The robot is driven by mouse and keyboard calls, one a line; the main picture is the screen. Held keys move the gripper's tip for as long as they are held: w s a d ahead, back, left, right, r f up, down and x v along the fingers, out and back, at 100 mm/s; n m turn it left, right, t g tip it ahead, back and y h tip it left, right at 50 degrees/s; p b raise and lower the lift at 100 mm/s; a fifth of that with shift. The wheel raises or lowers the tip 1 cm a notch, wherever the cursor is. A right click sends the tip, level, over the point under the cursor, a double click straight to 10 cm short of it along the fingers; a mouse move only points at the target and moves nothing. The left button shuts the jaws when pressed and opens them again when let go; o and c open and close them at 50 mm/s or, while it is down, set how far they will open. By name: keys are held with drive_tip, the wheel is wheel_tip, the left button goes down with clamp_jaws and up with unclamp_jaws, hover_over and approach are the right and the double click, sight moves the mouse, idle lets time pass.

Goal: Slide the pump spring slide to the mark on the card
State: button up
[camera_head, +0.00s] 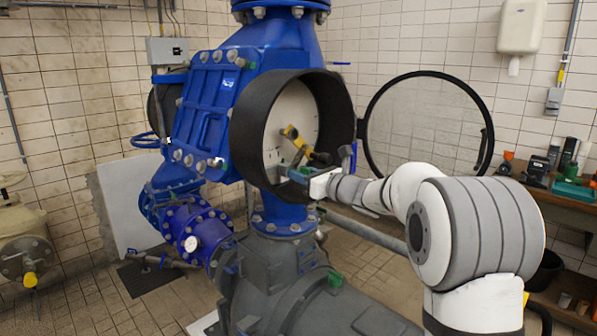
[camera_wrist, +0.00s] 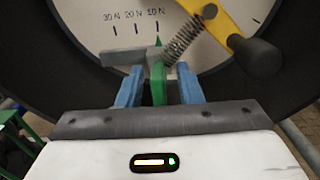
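The spring slide is a grey bar (camera_wrist: 125,57) with a green pointer (camera_wrist: 158,80) in the wrist view. The pointer's tip is just below the 10 N mark on the pale card (camera_wrist: 90,38). A coil spring (camera_wrist: 182,45) runs from near the slide up to a yellow lever (camera_wrist: 228,17) with a black knob (camera_wrist: 255,58). My gripper (camera_wrist: 160,72) has its blue fingers on either side of the pointer, with small gaps showing. In the head view my gripper (camera_head: 294,172) reaches into the round opening; the slide is small and partly hidden there.
A black round housing rim (camera_head: 247,125) surrounds the card. An open round glass cover (camera_head: 425,128) stands to its right. Blue pump pipework (camera_head: 280,45) is behind and below. A bench (camera_head: 555,195) with items is at the right.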

drive_tip(key=shift+w+a, duration=0.25)
drive_tip(key=shift+a, duration=0.05)
drive_tip(key=shift+c, duration=0.5)
clamp_jaws()
